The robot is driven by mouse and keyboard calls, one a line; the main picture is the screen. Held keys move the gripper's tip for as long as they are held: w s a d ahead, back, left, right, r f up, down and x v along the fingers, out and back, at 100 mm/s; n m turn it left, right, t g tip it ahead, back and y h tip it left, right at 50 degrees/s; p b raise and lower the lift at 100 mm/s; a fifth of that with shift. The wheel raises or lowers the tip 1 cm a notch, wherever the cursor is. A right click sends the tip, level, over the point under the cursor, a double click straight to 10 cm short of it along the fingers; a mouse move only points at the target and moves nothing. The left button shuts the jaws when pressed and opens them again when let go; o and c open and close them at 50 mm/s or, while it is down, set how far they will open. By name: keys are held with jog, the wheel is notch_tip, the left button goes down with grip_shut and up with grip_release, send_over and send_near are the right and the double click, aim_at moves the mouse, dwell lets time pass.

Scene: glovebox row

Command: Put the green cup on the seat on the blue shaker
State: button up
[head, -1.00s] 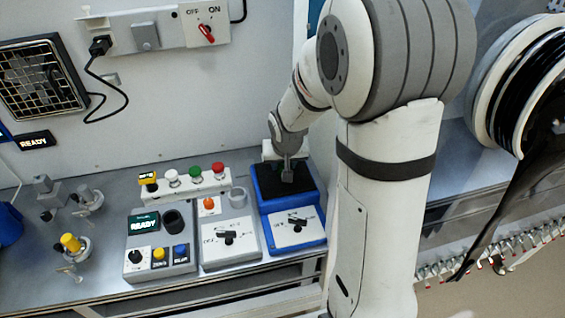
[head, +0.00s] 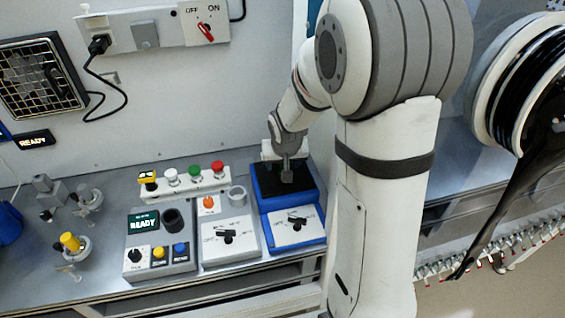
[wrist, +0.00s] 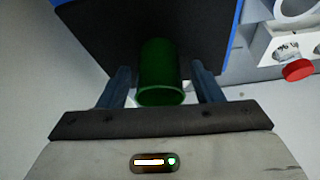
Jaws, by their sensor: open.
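The green cup (wrist: 160,72) shows in the wrist view between the two fingers of my gripper (wrist: 162,88). A narrow gap shows on each side of it, so the fingers are open around it. The cup is against the black pad of the blue shaker (wrist: 100,22); I cannot tell exactly how it sits in its seat. In the head view my gripper (head: 287,172) is low over the black top of the blue shaker (head: 309,199), and the cup is hidden there.
Left of the shaker stand a grey unit (head: 228,243) with a white front and a control box (head: 150,222) with a READY display. A rail of coloured caps (head: 183,182) lies behind them.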

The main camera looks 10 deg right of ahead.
jog(key=d+b+v, duration=0.1)
jog(key=b+v, duration=0.1)
jog(key=v, duration=1)
jog(key=s+n+g, duration=0.1)
jog(key=s, duration=1.7)
jog(key=shift+a+r+n+y, duration=0.3)
jog(key=shift+a, duration=0.1)
